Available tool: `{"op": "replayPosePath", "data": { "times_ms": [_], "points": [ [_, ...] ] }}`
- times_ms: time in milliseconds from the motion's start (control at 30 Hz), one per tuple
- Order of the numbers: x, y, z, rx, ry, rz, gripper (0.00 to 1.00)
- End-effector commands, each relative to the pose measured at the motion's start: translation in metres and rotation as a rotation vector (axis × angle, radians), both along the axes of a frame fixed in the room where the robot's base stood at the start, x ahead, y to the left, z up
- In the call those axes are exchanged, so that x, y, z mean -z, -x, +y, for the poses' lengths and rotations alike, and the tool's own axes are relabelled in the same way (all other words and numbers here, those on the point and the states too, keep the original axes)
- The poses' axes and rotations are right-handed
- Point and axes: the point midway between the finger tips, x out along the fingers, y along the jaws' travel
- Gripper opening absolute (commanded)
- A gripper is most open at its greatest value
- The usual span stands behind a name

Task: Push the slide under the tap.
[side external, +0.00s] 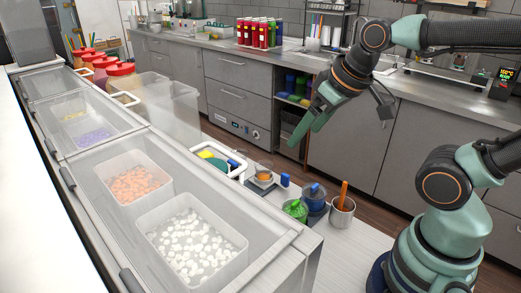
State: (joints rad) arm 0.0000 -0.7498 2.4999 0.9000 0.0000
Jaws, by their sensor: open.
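My green gripper (304,138) hangs in the air right of centre, its fingers pointing down and left with nothing between them. It is open and looks well above the worktop, apart from the objects. I cannot make out anything that is clearly a slide or a tap. A small grey square piece with an orange round top (263,177) sits on the worktop below and left of my gripper. A blue upright handle (285,180) stands at its right side; whether they are joined is unclear.
Green (296,209) and blue (314,199) containers and a metal cup (342,211) with an orange handle stand at the worktop's front. A white bin (218,158) is left of them. Clear-lidded food trays (192,243) fill the left. The pale worktop (350,255) is bare nearer my base.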

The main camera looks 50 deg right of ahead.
Motion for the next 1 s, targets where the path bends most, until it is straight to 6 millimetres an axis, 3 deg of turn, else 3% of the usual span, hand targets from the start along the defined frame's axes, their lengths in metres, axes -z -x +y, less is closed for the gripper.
{"op": "replayPosePath", "data": {
  "times_ms": [33,100,267,467,800,1000],
  "points": [
    [0.000,0.000,0.000,0.000,0.000,0.002,0.63],
    [0.000,-0.003,-0.002,0.001,0.002,0.012,0.46],
    [0.003,-0.018,-0.010,0.006,0.011,0.078,0.46],
    [0.017,-0.050,-0.029,0.009,0.023,0.201,0.46],
    [0.068,-0.099,-0.067,0.007,0.015,0.401,0.46],
    [0.097,-0.113,-0.083,0.002,0.004,0.473,0.46]
  ]
}}
